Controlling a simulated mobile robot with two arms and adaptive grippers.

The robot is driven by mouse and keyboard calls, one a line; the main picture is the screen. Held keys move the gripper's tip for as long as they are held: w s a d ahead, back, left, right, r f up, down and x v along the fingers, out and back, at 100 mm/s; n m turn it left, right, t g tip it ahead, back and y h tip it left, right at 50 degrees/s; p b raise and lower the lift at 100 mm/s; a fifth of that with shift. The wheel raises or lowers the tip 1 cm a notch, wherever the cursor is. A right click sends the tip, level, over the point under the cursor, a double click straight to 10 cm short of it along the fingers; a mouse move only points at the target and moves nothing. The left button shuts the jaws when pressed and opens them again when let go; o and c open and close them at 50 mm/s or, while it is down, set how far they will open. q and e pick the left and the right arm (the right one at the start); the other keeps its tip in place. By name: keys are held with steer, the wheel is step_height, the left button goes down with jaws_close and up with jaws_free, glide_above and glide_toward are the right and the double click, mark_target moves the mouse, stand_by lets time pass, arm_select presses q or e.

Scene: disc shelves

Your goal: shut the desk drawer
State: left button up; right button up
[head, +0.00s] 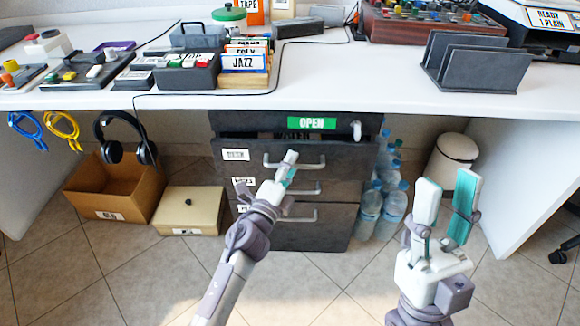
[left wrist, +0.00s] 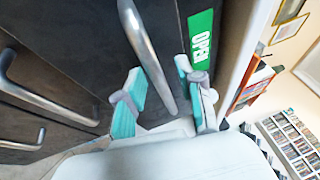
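The dark desk drawer unit has a top drawer (head: 250,165) standing out a little. A narrow gap above its front shows part of the inside. Its silver bar handle (head: 315,165) also shows in the left wrist view (left wrist: 147,55). My left gripper (head: 289,170) is at this handle. In the left wrist view its fingers (left wrist: 165,95) are apart, with the handle's bar between them. I cannot tell whether they touch it. My right gripper (head: 446,210) is open and empty, right of the drawer unit.
A green OPEN label (head: 312,123) is on the panel above the drawer. Lower drawers (head: 335,230) look shut. Water bottles (head: 368,210) and a bin (head: 450,160) stand right. A cardboard box (head: 115,190) and beige box (head: 190,210) sit left. Floor in front is clear.

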arm_select(q)
jaws_close()
stand_by(0.3)
